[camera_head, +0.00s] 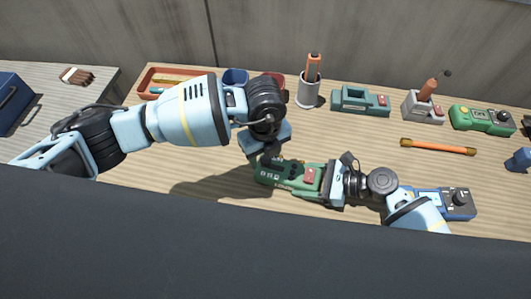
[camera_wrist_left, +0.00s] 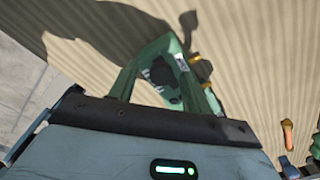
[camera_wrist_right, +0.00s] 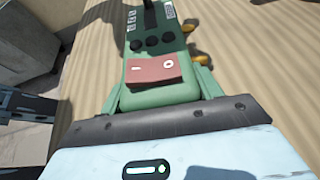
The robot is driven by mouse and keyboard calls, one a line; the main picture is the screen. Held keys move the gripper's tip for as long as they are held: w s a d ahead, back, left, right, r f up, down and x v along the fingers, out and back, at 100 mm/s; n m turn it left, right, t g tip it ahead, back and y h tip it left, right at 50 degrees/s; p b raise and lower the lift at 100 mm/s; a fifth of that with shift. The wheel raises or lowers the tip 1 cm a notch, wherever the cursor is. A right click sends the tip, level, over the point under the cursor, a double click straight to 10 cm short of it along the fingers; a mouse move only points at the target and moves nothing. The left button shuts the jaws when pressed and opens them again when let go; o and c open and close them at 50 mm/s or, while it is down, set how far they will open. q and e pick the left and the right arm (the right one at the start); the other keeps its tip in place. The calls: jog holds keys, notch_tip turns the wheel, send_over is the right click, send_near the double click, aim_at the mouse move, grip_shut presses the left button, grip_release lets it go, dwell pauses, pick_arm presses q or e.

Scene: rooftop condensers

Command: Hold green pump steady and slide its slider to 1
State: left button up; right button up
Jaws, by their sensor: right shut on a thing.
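The green pump (camera_head: 283,172) lies on the wooden workbench. In the right wrist view the pump (camera_wrist_right: 150,95) shows a red rocker switch (camera_wrist_right: 153,70) marked I and O, black knobs, small white labels and brass fittings. My right gripper (camera_head: 328,182) is shut on the pump's switch end. My left gripper (camera_head: 266,158) points down at the pump's other end. In the left wrist view part of the pump shows between and beside my left fingers; whether they are open or touching the slider is unclear. The slider's setting cannot be read.
Along the back stand a red tray (camera_head: 150,83), a grey cup (camera_head: 308,92), a teal device (camera_head: 350,101), a grey joystick box (camera_head: 410,105) and another green device (camera_head: 470,116). A blue device (camera_head: 458,203) sits beyond my right arm.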

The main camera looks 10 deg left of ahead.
pick_arm(q)
jog(key=shift+r, duration=0.15)
notch_tip(320, 180, up, 12)
dwell(0.6)
pick_arm(e)
jog(key=o, duration=1.5)
jog(key=shift+o, duration=0.4)
jog(key=shift+o, duration=0.8)
pick_arm(q)
notch_tip(320, 180, up, 5)
jog(key=p, duration=0.2)
send_over(265, 159)
pick_arm(e)
jog(key=shift+v, duration=4.5)
pick_arm(q)
jog(key=shift+w+t, duration=0.2)
jog(key=shift+t, duration=0.2)
jog(key=shift+f, duration=0.25)
pick_arm(e)
jog(key=shift+s, duration=0.1)
